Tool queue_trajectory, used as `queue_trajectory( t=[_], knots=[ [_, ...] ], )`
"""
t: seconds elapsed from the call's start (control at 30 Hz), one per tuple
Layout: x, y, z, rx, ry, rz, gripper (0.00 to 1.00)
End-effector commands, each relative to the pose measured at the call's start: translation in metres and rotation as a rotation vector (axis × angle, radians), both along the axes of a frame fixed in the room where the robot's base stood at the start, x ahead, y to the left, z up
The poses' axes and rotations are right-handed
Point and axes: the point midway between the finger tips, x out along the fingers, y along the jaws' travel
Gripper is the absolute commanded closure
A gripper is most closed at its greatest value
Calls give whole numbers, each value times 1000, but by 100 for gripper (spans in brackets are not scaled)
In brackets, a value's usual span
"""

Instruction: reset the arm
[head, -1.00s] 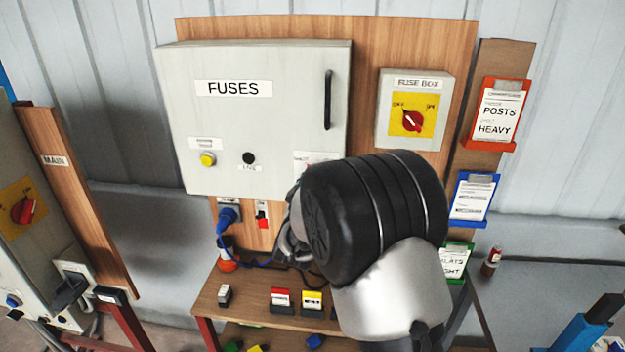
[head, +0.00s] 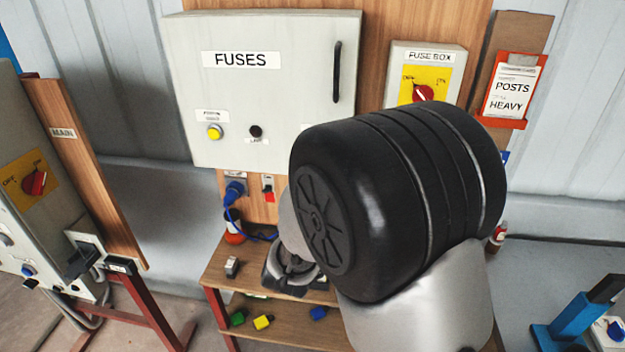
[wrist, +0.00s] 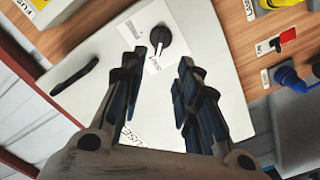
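My arm fills the right middle of the head view, with its large black joint in front of the shelf and part of the panel. My gripper (head: 292,272) is partly hidden behind it, in front of the small wooden shelf. In the wrist view my gripper (wrist: 158,68) is open, its two dark fingers apart with nothing held between them. The grey FUSES cabinet (head: 275,95) is closed behind the arm. In the wrist view its face (wrist: 120,60) lies beyond the fingers, with a black knob (wrist: 160,38) just past the fingertips.
The fuse box (head: 425,55) with a red knob is at the upper right. A blue plug (head: 235,188) and a red switch (head: 268,190) sit below the cabinet. The MAIN board (head: 80,160) stands left; a blue stand (head: 575,320) is at lower right.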

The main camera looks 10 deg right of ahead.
Motion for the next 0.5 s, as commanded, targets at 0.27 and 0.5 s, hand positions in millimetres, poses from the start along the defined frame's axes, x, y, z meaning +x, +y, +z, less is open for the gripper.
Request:
queue_trajectory(
  t=[0.27, 0.5],
  knots=[
    [-2, 1, 0, 0, 0, 0, 70],
    [-4, 4, 5, 121, 46, 63, 70]
  ],
)
